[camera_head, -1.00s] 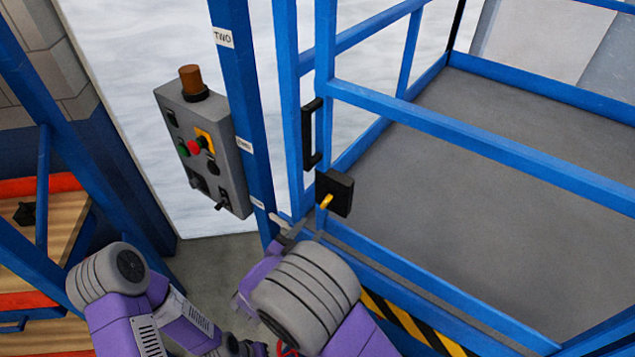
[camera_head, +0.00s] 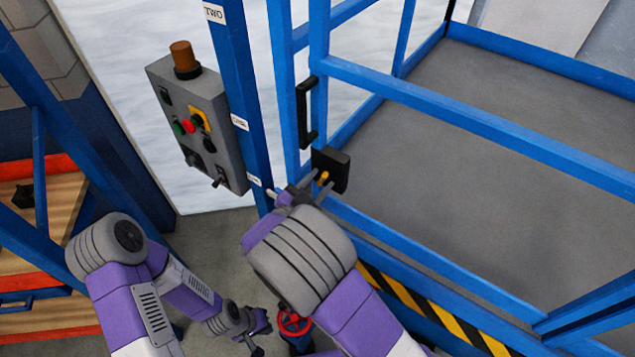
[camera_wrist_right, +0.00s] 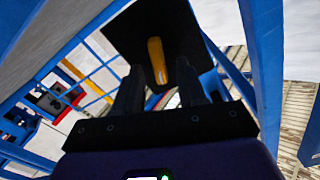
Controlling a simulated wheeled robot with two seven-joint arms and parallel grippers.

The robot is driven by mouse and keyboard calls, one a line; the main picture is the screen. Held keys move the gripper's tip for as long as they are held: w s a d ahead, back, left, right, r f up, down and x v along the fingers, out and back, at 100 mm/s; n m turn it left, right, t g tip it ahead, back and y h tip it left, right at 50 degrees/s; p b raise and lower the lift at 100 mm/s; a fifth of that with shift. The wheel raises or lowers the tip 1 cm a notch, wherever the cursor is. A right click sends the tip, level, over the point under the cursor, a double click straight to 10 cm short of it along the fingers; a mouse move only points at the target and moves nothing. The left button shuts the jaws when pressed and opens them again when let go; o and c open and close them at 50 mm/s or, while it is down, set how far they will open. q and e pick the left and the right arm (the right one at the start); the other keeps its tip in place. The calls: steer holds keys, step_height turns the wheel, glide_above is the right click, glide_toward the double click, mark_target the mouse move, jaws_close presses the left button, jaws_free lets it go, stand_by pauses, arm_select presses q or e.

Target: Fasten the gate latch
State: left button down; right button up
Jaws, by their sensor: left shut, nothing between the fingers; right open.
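The gate latch is a black box (camera_head: 334,160) on the blue gate post, with a yellow lever (camera_head: 323,177) on its front. My right gripper (camera_head: 304,186) is open right in front of the latch, its fingers reaching toward the lever. In the right wrist view the yellow lever (camera_wrist_right: 157,60) stands out from the black box (camera_wrist_right: 185,22), ahead of and between the two open fingers (camera_wrist_right: 160,92). I cannot tell whether they touch it. My left gripper (camera_head: 260,333) is shut and empty, low at the bottom of the head view.
A black handle (camera_head: 306,112) is on the gate above the latch. A grey control box (camera_head: 213,112) with buttons hangs on the blue post to the left. A red valve wheel (camera_head: 294,323) is below my right arm. Blue gate rails (camera_head: 470,122) run to the right.

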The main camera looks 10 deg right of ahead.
jaws_close()
steer(key=n+p, duration=0.2)
steer(key=p, duration=0.1)
steer(key=shift+w+r+n, duration=0.1)
steer(key=shift+r+n, duration=0.2)
steer(key=shift+a+f+n+p, duration=0.1)
steer(key=shift+f+n+p, duration=0.1)
steer(key=shift+n+p, duration=0.6)
jaws_free()
